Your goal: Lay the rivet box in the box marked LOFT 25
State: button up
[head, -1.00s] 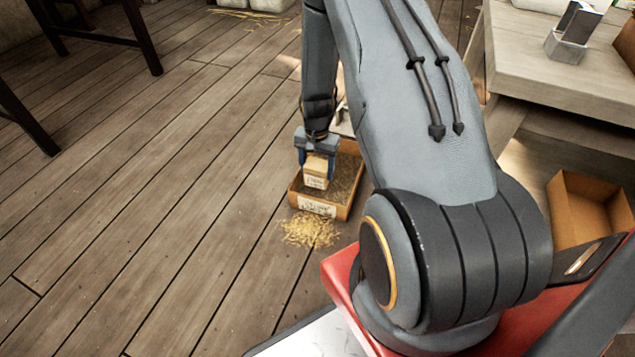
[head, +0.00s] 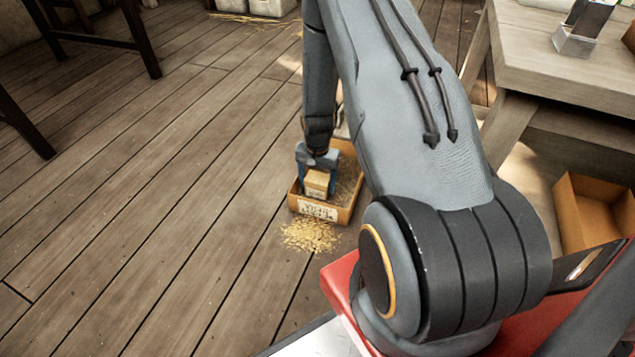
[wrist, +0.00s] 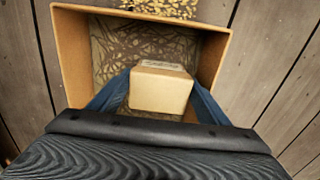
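The rivet box (head: 317,184) is a small tan carton with a printed label, seen inside the walls of a larger open box. That open box (head: 325,212) stands on the floor, with a label on its front that is too blurred to read surely. In the wrist view the rivet box (wrist: 160,88) sits between the two blue fingers of my gripper (wrist: 158,95), which touch its sides. The larger box's rim (wrist: 140,12) surrounds it there. Whether the rivet box rests on the bottom is hard to tell. My gripper (head: 317,178) points down into the box.
Loose straw (head: 310,236) lies on the floor before the box. A wooden workbench (head: 545,70) stands at the right, with another open box (head: 592,210) below it. Dark furniture legs (head: 145,40) stand at the upper left. The plank floor at left is clear.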

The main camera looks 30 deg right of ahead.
jog(key=shift+r, duration=0.1)
notch_tip(320, 180, up, 12)
jog(key=p, duration=0.7)
jog(key=s+a+r+n, duration=0.3)
jog(key=a+r+n, duration=0.1)
jog(key=a+r, duration=0.8)
jog(key=s+a+r+n, duration=0.2)
jog(key=a+r+n, duration=0.2)
jog(key=a+r, duration=0.8)
jog(key=s+a+r+n, duration=0.3)
jog(key=s+a+r, duration=0.1)
jog(key=s, duration=0.5)
jog(key=s+a+r+n+y, duration=0.1)
jog(key=s+a+r+n, duration=0.2)
jog(key=s, duration=0.6)
jog(key=s+a+r+n, duration=0.3)
jog(key=s+a+r, duration=0.2)
jog(key=s, duration=0.4)
jog(key=shift+s+a+r+n, duration=0.2)
jog(key=shift+a+n, duration=0.1)
jog(key=shift+a, duration=0.3)
jog(key=shift+r+y, duration=0.15)
jog(key=shift+y, duration=0.15)
jog(key=shift+d+r+m+p, duration=0.1)
jog(key=shift+r+m+p, duration=0.3)
jog(key=shift+r+p, duration=0.6)
